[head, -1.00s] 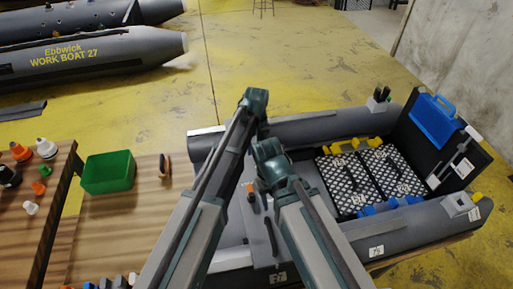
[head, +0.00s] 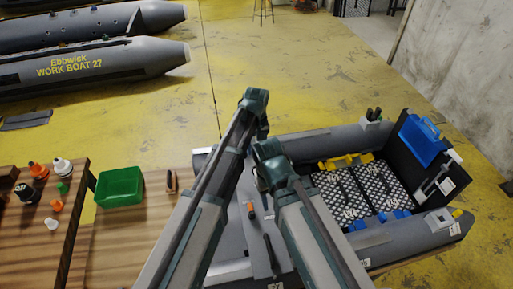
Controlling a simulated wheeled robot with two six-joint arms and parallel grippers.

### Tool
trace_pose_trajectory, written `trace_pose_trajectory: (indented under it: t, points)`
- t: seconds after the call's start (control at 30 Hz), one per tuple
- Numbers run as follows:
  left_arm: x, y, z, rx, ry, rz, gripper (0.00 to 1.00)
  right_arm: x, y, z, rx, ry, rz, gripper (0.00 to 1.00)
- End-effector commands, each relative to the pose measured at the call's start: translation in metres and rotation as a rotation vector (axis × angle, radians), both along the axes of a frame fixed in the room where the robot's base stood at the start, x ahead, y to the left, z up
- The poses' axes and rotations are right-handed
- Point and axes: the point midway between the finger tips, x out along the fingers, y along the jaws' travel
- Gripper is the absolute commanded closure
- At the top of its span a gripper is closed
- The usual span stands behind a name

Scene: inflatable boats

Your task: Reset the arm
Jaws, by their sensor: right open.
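My two arms reach up from the bottom centre and bend at dark green joints over the near end of the grey inflatable boat (head: 405,236). My right gripper (head: 262,184) is small and mostly hidden by its own arm. It is open, and I see nothing held in it. My left gripper is hidden behind its arm links.
A green bin (head: 120,187) stands on a wooden table (head: 135,230) at left, beside several bottles. Another boat (head: 120,65) lies at the back left. The yellow floor (head: 290,70) between is clear.

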Motion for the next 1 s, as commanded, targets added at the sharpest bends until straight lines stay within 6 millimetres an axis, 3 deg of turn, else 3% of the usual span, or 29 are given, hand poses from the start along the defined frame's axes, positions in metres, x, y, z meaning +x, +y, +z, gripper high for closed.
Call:
trace_pose_trajectory:
  t: [0.03, 0.13, 0.73, 0.87, 1.0]
  points:
    - [0.000, 0.000, 0.012, 0.000, 0.000, 0.000, 0.47, 0.000, 0.000, 0.012, 0.000, 0.000, 0.000, 0.50]
    - [0.000, 0.000, 0.017, 0.000, 0.000, 0.000, 0.47, 0.000, 0.000, 0.017, 0.000, 0.000, 0.001, 0.50]
    - [-0.003, 0.004, 0.016, 0.000, -0.001, -0.002, 0.47, 0.000, 0.000, 0.016, 0.000, 0.000, 0.001, 0.50]
    - [-0.027, 0.038, 0.016, -0.003, -0.011, -0.025, 0.47, 0.000, 0.000, 0.016, 0.000, 0.000, 0.001, 0.50]
    - [-0.066, 0.088, 0.017, -0.003, -0.027, -0.074, 0.47, 0.000, 0.000, 0.016, 0.000, 0.000, 0.001, 0.50]
